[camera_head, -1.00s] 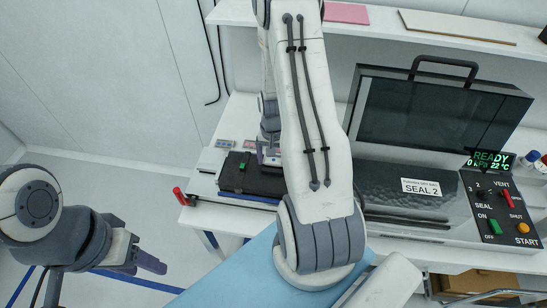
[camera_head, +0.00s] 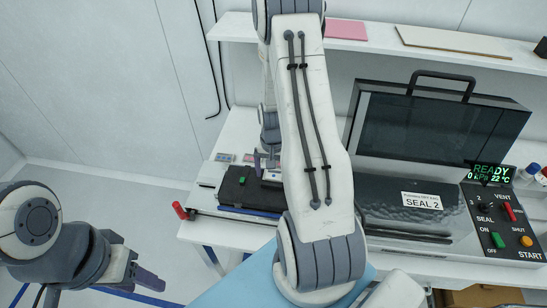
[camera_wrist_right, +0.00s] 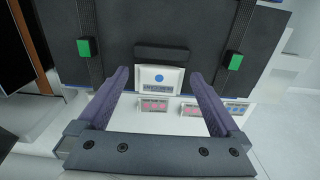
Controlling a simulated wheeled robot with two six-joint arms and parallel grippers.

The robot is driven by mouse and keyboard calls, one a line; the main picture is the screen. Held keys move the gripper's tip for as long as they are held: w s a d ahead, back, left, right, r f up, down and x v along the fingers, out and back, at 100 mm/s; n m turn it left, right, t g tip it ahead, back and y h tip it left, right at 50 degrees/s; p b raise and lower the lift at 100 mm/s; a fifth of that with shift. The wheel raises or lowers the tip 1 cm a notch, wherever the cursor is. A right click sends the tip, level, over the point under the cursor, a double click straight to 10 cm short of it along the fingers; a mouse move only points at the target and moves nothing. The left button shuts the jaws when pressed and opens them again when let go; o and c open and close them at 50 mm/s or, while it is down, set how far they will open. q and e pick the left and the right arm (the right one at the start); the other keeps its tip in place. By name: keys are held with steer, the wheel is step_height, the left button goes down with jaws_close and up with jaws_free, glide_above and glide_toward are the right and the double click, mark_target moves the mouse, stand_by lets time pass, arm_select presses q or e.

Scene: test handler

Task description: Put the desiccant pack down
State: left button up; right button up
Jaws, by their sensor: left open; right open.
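The desiccant pack (camera_wrist_right: 163,79) is a small white packet with a blue dot and a dark printed strip. In the right wrist view it lies at the edge of the black case (camera_wrist_right: 150,25), below a dark handle-like bar. My right gripper (camera_wrist_right: 160,80) is open, with one purple-grey finger on each side of the pack and visible gaps between. In the head view my right gripper (camera_head: 265,160) is over the case's far edge, and the pack is small and partly hidden there. My left gripper (camera_head: 150,278) is open and empty at lower left, away from the bench.
Small cards with red and blue print (camera_wrist_right: 191,110) lie beside the case. A sealing machine (camera_head: 440,130) with its lid up and a READY display stands on the right. A red-ended tool (camera_head: 180,211) is at the bench's left edge. A shelf (camera_head: 380,45) runs above.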

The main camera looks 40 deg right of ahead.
mark_target(273, 177)
step_height(273, 177, up, 11)
steer(key=b, duration=0.2)
steer(key=shift+f, duration=0.2)
steer(key=s+a+r+n, duration=0.1)
steer(key=a+r+n, duration=0.25)
steer(key=a, duration=0.65)
steer(key=s+a+r+n, duration=0.1)
steer(key=a+r+n, duration=0.1)
steer(key=a+n, duration=0.5)
steer(key=s+a+r+n, duration=0.1)
steer(key=s+a+n, duration=0.2)
steer(key=s+a, duration=0.4)
steer(key=s+a+r+n+y, duration=0.1)
steer(key=s+a+r+n, duration=0.1)
steer(key=s+a, duration=0.4)
steer(key=shift+s+a+r+n, duration=0.25)
steer(key=shift+s+a+n, duration=0.15)
steer(key=shift+s+n, duration=0.35)
steer(key=shift+w, duration=0.15)
